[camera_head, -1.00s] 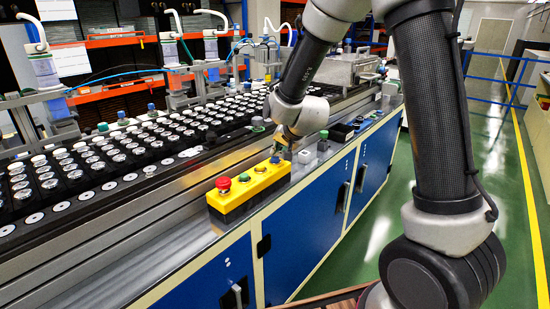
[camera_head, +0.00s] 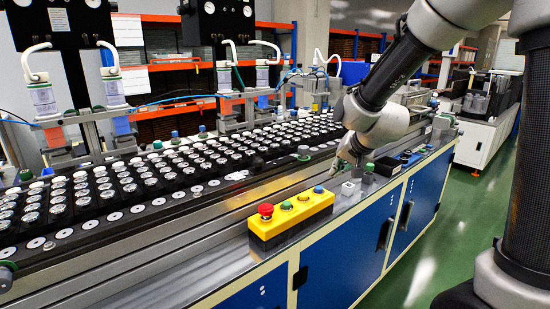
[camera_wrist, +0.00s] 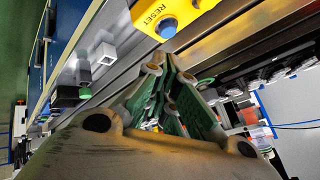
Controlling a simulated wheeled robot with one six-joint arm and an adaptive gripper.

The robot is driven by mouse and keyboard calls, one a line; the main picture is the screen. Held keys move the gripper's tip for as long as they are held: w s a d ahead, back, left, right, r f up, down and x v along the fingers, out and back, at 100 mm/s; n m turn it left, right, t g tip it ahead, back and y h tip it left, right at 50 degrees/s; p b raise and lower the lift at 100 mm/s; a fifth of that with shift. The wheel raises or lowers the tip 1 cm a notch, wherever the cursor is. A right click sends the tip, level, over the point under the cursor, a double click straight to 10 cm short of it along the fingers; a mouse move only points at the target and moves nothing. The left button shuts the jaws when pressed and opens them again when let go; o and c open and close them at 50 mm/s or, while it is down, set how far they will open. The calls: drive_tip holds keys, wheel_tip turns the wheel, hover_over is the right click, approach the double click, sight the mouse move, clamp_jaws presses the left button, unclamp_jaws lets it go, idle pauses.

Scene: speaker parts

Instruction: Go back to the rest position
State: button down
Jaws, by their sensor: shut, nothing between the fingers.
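My gripper (camera_head: 338,168) is shut and empty. In the head view it hangs just beyond the far right end of the yellow button box (camera_head: 273,236), apart from it as far as I can tell. In the wrist view the shut fingers (camera_wrist: 160,62) point toward the box end (camera_wrist: 190,8), where the blue button (camera_wrist: 167,28) sits beside the word RESET.
A conveyor with black trays of speaker parts (camera_head: 120,185) runs along the left. Small blocks, one a light grey cube (camera_head: 349,188), stand on the bench right of the box. Blue cabinets (camera_head: 340,260) are below. Green floor (camera_head: 440,235) lies open at the right.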

drive_tip(key=s+d+r+n+g, duration=0.1)
drive_tip(key=s+d, duration=0.3)
drive_tip(key=s, duration=0.6)
drive_tip(key=s+d+r+n+g+h, duration=0.1)
drive_tip(key=s+d+r, duration=0.3)
drive_tip(key=s, duration=0.6)
drive_tip(key=s+d+r+n+g+h, duration=0.1)
drive_tip(key=s+d+r+n+g, duration=0.1)
drive_tip(key=s, duration=0.8)
drive_tip(key=d+r+n, duration=0.1)
drive_tip(key=d, duration=0.1)
drive_tip(key=shift+s+d+r, duration=0.15)
drive_tip(key=shift+d+r, duration=0.05)
drive_tip(key=shift+d, duration=0.2)
